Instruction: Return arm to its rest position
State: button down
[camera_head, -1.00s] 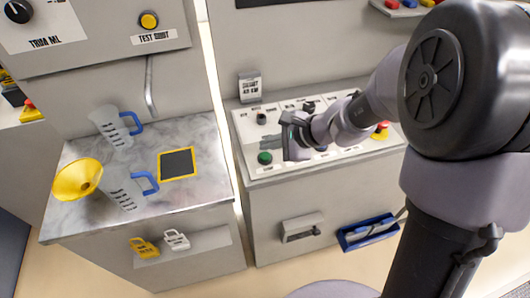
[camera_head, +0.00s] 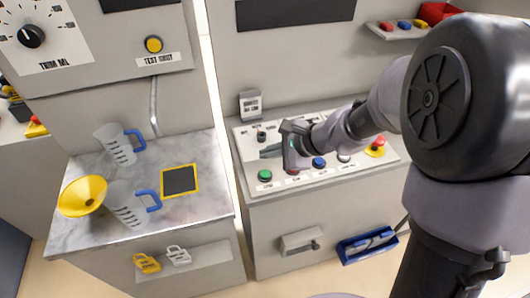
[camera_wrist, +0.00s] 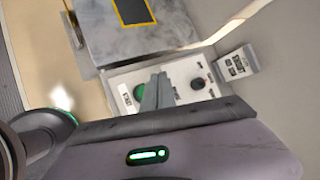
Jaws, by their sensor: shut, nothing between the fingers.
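My gripper (camera_head: 268,152) is above the left part of the sloped control panel (camera_head: 238,133) in the head view. Its fingers point left, are shut and hold nothing. In the wrist view the shut fingers (camera_wrist: 157,92) show in front of the panel, between a green button (camera_wrist: 139,92) and a black knob (camera_wrist: 197,83). The head view also shows the green button (camera_head: 265,175) below the fingertips. I cannot tell whether the fingers touch the panel. My forearm reaches in from the right and hides part of the panel.
Left, a marble-topped counter (camera_head: 205,200) holds two clear jugs with blue handles (camera_head: 118,147) (camera_head: 127,207), a yellow funnel (camera_head: 82,196) and a yellow-edged dark pad (camera_head: 180,180). A red emergency button (camera_head: 376,147) is at the panel's right. A blue bin (camera_head: 368,247) hangs below.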

jog(key=s+d+r+n+h, duration=0.3)
jog(key=s+r+n, duration=0.65)
jog(key=s, duration=0.65)
jog(key=s+d+r+n+t+h, duration=0.1)
jog(key=s+d+r+h, duration=0.1)
jog(key=s+d, duration=0.4)
jog(key=shift+s+d+r+h, duration=0.15)
jog(key=shift+s+h, duration=0.2)
jog(key=shift+h, duration=0.05)
